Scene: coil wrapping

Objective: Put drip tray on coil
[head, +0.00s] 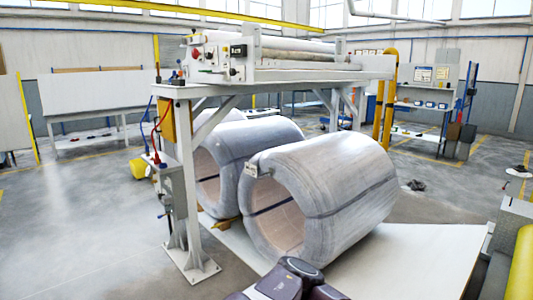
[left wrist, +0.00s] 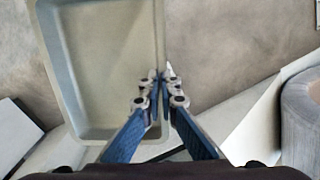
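The drip tray (left wrist: 112,55), a shallow beige-grey tray with raised walls, fills the left and middle of the left wrist view; its top end is cut off. My left gripper (left wrist: 163,78) is closed on its right wall. Two wrapped coils show in the head view: a large near one (head: 335,190) and one behind it (head: 235,142), both pale grey with dark straps and open bores. A grey rounded surface at the right of the left wrist view looks like a coil (left wrist: 300,120). The tray and both grippers are out of the head view.
A white platform (head: 430,250) lies under the coils. A machine frame with rollers (head: 290,70) stands over them, its post (head: 187,190) left of the coils. A yellow cylinder (head: 522,265) is at the lower right. Open floor (head: 90,230) lies at the left.

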